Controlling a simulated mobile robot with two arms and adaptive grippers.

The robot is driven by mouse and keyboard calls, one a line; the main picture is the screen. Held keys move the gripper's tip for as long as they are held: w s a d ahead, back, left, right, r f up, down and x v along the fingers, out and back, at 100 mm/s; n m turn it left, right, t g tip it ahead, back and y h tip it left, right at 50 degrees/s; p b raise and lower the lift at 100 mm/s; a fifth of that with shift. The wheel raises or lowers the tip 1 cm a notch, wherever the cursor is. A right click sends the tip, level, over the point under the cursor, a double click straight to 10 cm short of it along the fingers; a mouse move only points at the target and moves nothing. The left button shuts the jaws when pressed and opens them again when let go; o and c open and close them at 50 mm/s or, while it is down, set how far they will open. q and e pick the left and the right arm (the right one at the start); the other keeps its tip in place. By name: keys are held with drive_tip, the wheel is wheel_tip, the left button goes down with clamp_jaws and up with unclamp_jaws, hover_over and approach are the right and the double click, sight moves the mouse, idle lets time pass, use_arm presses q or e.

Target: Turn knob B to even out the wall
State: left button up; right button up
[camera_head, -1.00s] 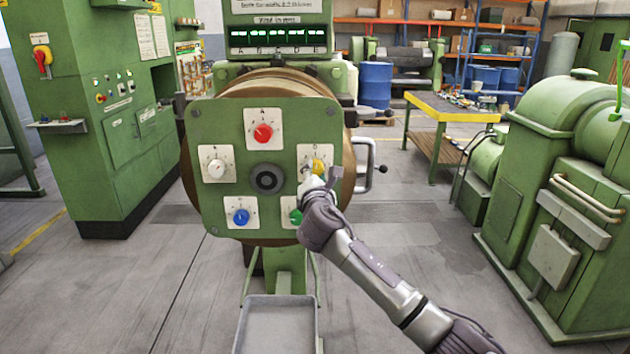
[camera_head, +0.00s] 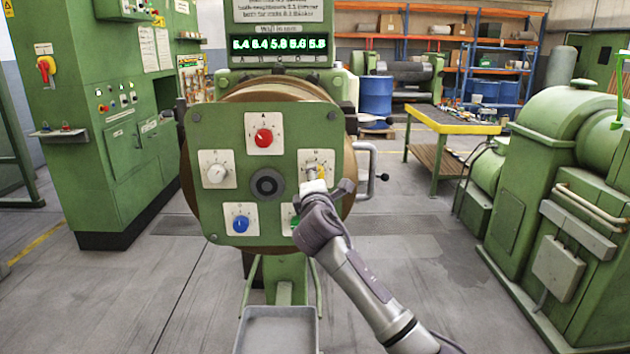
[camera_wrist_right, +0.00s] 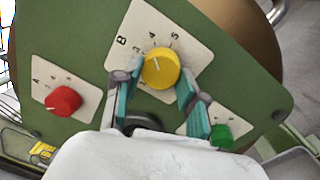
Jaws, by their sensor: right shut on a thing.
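The yellow knob B (camera_head: 321,172) sits on a white plate (camera_wrist_right: 193,48) at the right of the green die face (camera_head: 264,222). In the right wrist view the yellow knob (camera_wrist_right: 160,68) has a white mark pointing up and left, towards the 4. My right gripper (camera_wrist_right: 158,88) has its teal fingers on either side of the knob and is shut on it. In the head view my right gripper (camera_head: 316,185) covers part of the knob. The green wall display (camera_head: 279,47) above shows several readings, too blurred to read surely. My left gripper is not in view.
The face also carries a red knob (camera_head: 264,136), a white knob (camera_head: 217,173), a blue knob (camera_head: 240,225) and a green knob (camera_wrist_right: 221,135) close to my right finger. A metal tray (camera_head: 278,312) stands below. Green machines stand left and right.

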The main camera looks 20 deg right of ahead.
drive_tip(key=o, duration=1.2)
drive_tip(key=shift+d, duration=0.1)
drive_tip(key=shift+c, duration=0.2)
drive_tip(key=shift+s, duration=0.1)
drive_tip(key=r+v, duration=0.1)
drive_tip(key=v, duration=1.1)
drive_tip(key=shift+f, duration=0.45)
